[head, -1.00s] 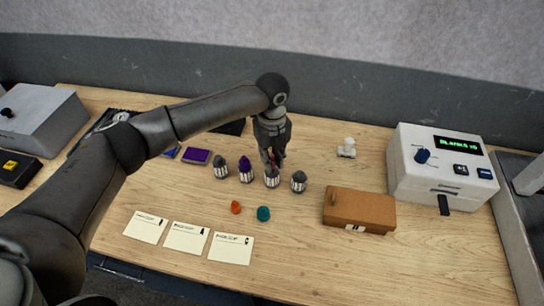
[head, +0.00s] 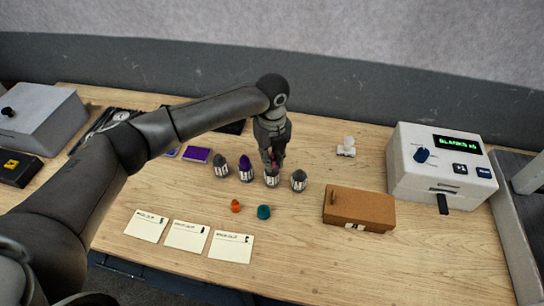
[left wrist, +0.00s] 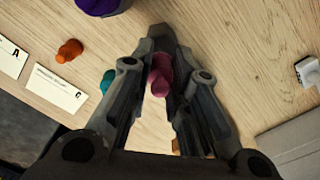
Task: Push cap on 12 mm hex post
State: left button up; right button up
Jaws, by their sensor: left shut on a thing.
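My left gripper (head: 273,160) points down over the third post (head: 272,179) from the left in the head view. It is shut on a magenta cap, which shows between the fingers in the left wrist view (left wrist: 160,74). The cap is at the post's top; whether it is seated is hidden by the fingers. Two dark-topped posts, one far left (head: 221,167) and one far right (head: 299,181), flank the row. The second post wears a purple cap (head: 246,162). An orange cap (head: 236,206) and a teal cap (head: 264,212) lie on the table in front. My right gripper is not in view.
Three cards (head: 187,236) lie at the front edge. A brown box (head: 358,208) lies right of the posts. A white device (head: 441,165) with a green display stands at the right, a small white object (head: 346,147) behind. A purple pad (head: 198,155) lies left.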

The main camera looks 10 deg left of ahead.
pick_arm(q)
jog(key=shift+f, duration=0.45)
dwell(0.5)
jog(key=o, duration=0.7)
jog(key=shift+o, duration=0.2)
jog(key=o, duration=0.5)
jog(key=shift+r, duration=0.2)
jog(key=shift+r+p, duration=2.4)
jog(key=shift+p, duration=0.15)
